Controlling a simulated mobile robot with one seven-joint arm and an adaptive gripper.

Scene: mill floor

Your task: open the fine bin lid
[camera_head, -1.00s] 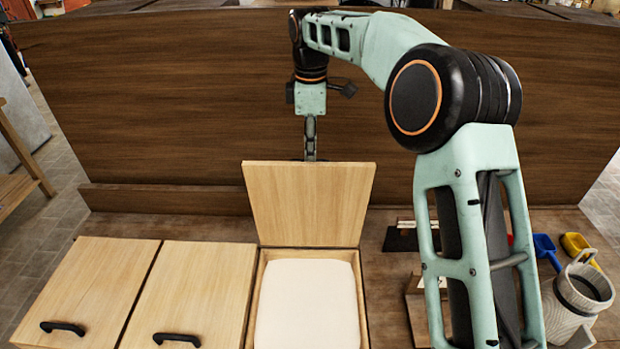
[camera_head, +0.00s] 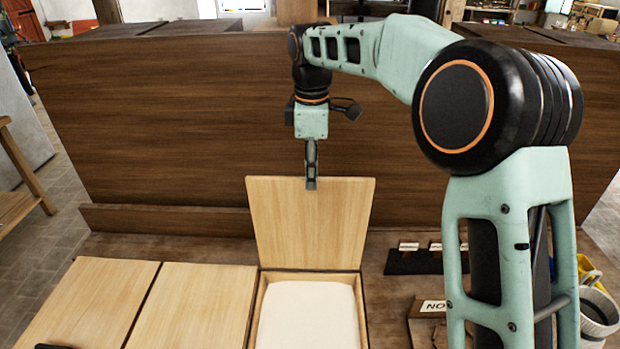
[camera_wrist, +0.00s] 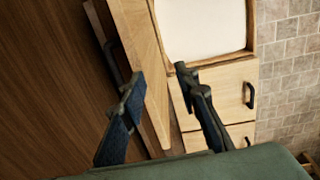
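The rightmost bin's lid (camera_head: 312,225) stands raised, nearly upright, at the back of its bin (camera_head: 364,318); I take it as the fine bin, though no label shows. White material (camera_head: 308,315) fills the bin. My gripper (camera_head: 311,183) points down at the lid's top edge, one fingertip overlapping its front face. In the wrist view my gripper (camera_wrist: 163,90) has its fingers wide apart, the lid (camera_wrist: 146,70) showing between them. Contact with the lid cannot be told.
Two closed wooden bins, a middle one (camera_head: 195,305) and a left one (camera_head: 90,300), stand to the left. A dark wooden panel (camera_head: 180,120) rises behind. A lettered card (camera_head: 433,307) and a grey jug (camera_head: 598,315) are at the right.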

